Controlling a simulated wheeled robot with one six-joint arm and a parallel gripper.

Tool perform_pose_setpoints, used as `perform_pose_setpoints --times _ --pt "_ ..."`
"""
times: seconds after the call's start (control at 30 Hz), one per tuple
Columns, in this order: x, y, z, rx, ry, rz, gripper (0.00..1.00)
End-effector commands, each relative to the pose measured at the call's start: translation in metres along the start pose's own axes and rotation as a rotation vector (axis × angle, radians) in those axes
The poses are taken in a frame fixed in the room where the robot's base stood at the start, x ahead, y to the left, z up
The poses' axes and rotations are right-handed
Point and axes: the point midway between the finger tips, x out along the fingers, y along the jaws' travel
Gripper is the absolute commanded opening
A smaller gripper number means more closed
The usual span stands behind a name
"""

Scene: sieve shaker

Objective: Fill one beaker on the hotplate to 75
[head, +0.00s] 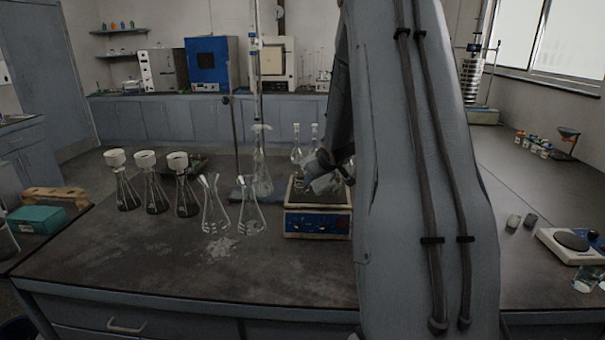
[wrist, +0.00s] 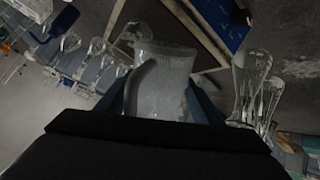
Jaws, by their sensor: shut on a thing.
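My gripper (head: 322,162) is over the hotplate (head: 318,222), a blue-fronted box with a pale top frame, and is largely hidden behind my arm in the head view. In the wrist view my gripper (wrist: 162,92) is shut on a clear glass beaker (wrist: 163,75). The held beaker (head: 328,183) also shows in the head view, tilted, at the hotplate's top. I cannot tell whether it touches the plate, or how full it is. The hotplate's blue front (wrist: 222,22) appears at the top of the wrist view. Other glass on the plate is hard to separate from the held beaker.
Clear conical flasks (head: 215,212) stand just left of the hotplate. Several flasks with white funnels (head: 152,185) stand farther left. A tall stand with a glass column (head: 258,95) rises behind. A balance (head: 573,245) is at right. The bench front is clear.

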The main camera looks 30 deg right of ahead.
Motion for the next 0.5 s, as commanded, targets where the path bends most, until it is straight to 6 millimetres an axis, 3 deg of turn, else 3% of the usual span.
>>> perform_pose_setpoints --times 0.5 --pt "-0.0016 0.0010 -0.0029 -0.012 -0.025 0.001 0.28"
